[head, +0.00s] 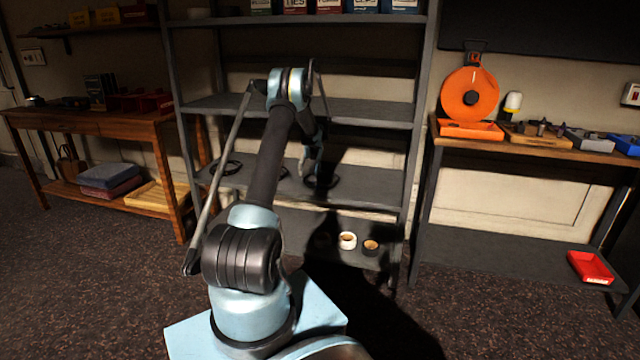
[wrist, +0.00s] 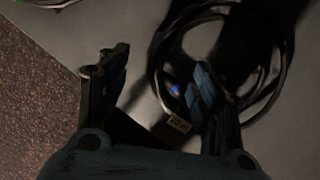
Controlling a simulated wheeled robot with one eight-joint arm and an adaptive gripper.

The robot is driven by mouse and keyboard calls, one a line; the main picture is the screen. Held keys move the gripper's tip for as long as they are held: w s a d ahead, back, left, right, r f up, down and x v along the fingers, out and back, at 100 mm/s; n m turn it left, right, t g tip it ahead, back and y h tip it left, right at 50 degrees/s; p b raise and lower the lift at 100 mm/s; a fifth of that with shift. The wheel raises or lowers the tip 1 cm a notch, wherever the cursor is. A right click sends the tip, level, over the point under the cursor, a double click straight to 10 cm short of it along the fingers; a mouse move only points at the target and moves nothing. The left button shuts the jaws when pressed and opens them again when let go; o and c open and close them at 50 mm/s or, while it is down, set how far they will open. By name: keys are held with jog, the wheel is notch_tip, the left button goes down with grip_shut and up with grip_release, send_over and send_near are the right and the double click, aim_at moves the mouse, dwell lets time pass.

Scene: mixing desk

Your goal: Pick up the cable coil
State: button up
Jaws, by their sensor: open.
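A dark cable coil (wrist: 285,65) lies flat on the grey middle shelf in the wrist view, with a small tan tag (wrist: 179,124) at its lower left. In the head view a dark coil (head: 334,181) shows below my gripper (head: 312,172), partly in shadow. My gripper (wrist: 160,62) is open and empty over the shelf. In the wrist view its right finger overlaps the inside of the ring and its left finger is outside, so the coil's left side lies between them. I cannot tell how high the fingertips are above it.
Another coil (head: 228,168) lies on the same shelf to the left, and part of one shows in the wrist view (wrist: 45,2). The shelf's front edge is close by. An upper shelf (head: 360,112) is above. Two tape rolls (head: 347,240) sit lower down.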

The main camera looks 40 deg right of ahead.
aim_at(307, 178)
jog(key=x, duration=0.5)
jog(key=shift+s, duration=0.1)
jog(key=shift+c, duration=0.4)
jog(key=c, duration=1.3)
grip_shut()
jog(key=shift+r, duration=0.15)
